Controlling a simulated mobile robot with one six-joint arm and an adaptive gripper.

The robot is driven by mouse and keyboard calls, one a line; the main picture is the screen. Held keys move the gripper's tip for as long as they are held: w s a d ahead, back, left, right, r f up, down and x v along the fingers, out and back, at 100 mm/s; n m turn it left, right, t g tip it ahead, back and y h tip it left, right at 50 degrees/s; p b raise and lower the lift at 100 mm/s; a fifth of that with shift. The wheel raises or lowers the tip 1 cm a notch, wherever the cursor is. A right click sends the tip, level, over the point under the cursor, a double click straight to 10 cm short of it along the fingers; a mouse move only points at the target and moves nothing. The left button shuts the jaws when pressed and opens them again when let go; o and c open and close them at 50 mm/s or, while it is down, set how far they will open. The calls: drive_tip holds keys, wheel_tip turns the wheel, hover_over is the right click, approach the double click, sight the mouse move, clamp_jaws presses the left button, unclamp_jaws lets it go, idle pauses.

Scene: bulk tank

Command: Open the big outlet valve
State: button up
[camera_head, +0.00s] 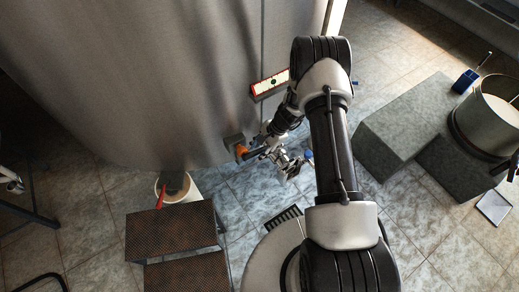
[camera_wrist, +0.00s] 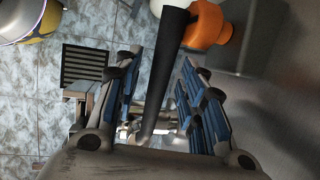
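A valve with an orange hub (camera_head: 241,151) and a dark lever sits low on the front of the big steel tank. In the wrist view the orange hub (camera_wrist: 207,25) is at the upper right, and the black lever (camera_wrist: 170,70) runs down from beside it between my fingers. My gripper (camera_head: 272,152) is at the lever, just right of the hub. In the wrist view my gripper (camera_wrist: 160,75) is open, its blue-padded fingers on either side of the lever with visible gaps. The lever's lower end is partly hidden close to the palm.
The tank wall (camera_head: 150,80) is close behind the valve. A red lever (camera_head: 160,196) shows at a white bucket (camera_head: 186,192) on the left, near brown steps (camera_head: 170,229). A floor grate (camera_wrist: 85,65) lies below. Grey blocks (camera_head: 405,120) stand right of my arm.

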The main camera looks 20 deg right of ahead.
clamp_jaws()
idle(0.4)
drive_tip(key=shift+s+d, duration=0.1)
drive_tip(key=s+d+n+g+h+b, duration=0.2)
drive_tip(key=s+d+n+g+b, duration=0.2)
drive_tip(key=n, duration=0.8)
drive_tip(key=shift+s+d+n+g+b, duration=0.4)
drive_tip(key=shift+s+d+b, duration=0.65)
drive_tip(key=shift+d, duration=1)
drive_tip(key=shift+o, duration=0.9)
unclamp_jaws()
